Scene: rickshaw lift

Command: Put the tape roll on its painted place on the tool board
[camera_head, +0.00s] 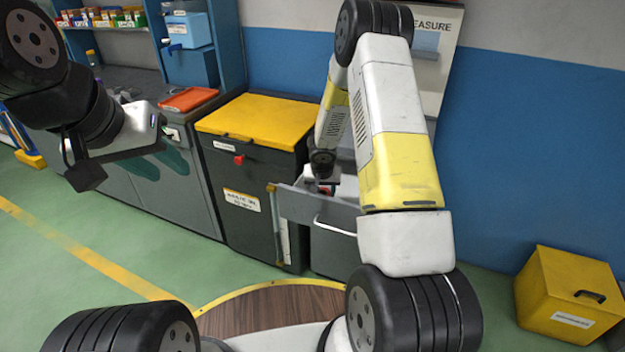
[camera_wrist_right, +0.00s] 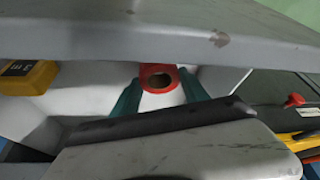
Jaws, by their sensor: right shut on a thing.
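The tape roll (camera_wrist_right: 158,78) is a red ring with a dark hole, inside an open grey drawer (camera_head: 337,215). My right gripper (camera_wrist_right: 160,97) reaches down into the drawer, its teal fingers on both sides of the roll, shut on it. In the head view a bit of red shows under my right wrist, and the fingertips are hidden. My left gripper (camera_head: 160,165) is open and empty, in front of the grey cabinet. The tool board (camera_head: 432,75), lettered "MEASURE", is on the wall, mostly behind my right arm; the roll's painted place is not visible.
A yellow block with black marks (camera_wrist_right: 27,76) lies in the drawer. A yellow-lidded dark cabinet (camera_head: 255,120) stands left of the drawer. A yellow box (camera_head: 570,293) sits on the floor at right.

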